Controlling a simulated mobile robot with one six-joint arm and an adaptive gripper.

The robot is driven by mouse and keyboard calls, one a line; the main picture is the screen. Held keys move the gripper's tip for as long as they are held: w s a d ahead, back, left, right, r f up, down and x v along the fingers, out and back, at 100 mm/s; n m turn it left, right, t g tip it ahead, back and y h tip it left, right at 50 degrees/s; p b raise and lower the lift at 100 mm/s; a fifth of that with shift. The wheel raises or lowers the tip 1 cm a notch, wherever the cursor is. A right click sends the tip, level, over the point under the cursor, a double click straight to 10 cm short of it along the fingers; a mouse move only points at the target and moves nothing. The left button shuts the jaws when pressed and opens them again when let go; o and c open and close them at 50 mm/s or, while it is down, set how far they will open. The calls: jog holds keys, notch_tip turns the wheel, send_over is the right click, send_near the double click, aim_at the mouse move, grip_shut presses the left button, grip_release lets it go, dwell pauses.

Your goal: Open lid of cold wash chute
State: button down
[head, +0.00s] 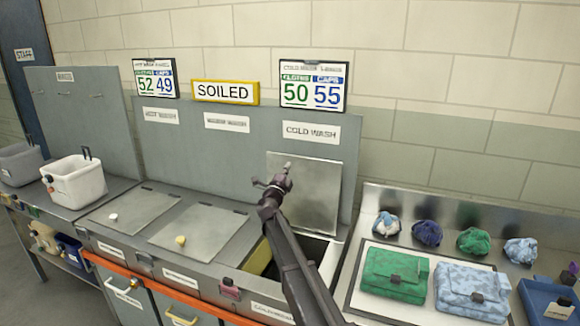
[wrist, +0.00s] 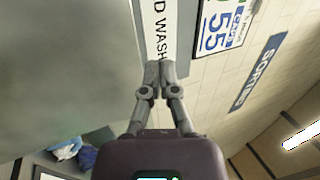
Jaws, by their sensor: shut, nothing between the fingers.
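The cold wash lid (head: 318,195) is a grey metal plate. It stands raised, leaning near upright against the back panel under the COLD WASH label (head: 311,131). Below it the dark chute opening (head: 316,248) shows, partly hidden by my arm. My gripper (head: 273,183) is in front of the lid's left part; I cannot tell whether it touches. In the wrist view my gripper (wrist: 153,72) has its fingertips together, with nothing between them. A blurred grey surface, likely the lid (wrist: 60,70), fills the left of that view, close to the fingers.
Two other chute lids (head: 132,208) (head: 198,231) lie closed to the left, with a white and a yellow knob. A white bin (head: 75,184) stands farther left. On the right, folded green (head: 395,274) and blue (head: 472,291) bags lie on a mat near several small bundles.

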jog(key=shift+s+a, duration=0.25)
jog(key=shift+s, duration=0.35)
jog(key=shift+s+a, duration=0.2)
jog(key=shift+s, duration=0.35)
jog(key=shift+s+n, duration=0.1)
jog(key=shift+n, duration=0.2)
jog(key=s+d+f+n+g+y, duration=0.4)
jog(key=s+f+n+g+y, duration=0.2)
jog(key=s+f+n, duration=0.3)
jog(key=s+d+f+n+g+y, duration=0.5)
jog(key=s+f+n+y, duration=0.1)
jog(key=s+f+n, duration=0.35)
jog(key=s+d+f+g+h, duration=0.1)
jog(key=s+d+f+g, duration=0.1)
jog(key=s+d, duration=0.3)
jog(key=s+d+f+n+g+h, duration=0.1)
jog(key=s+d+g, duration=0.3)
jog(key=s, duration=0.6)
jog(key=s+d+f+n+g+h, duration=0.1)
jog(key=s+d+f+g+h, duration=0.2)
jog(key=s, duration=0.5)
jog(key=d+f+g, duration=0.1)
jog(key=d, duration=0.1)
jog(key=shift+s+d, duration=0.3)
jog(key=shift+d, duration=0.05)
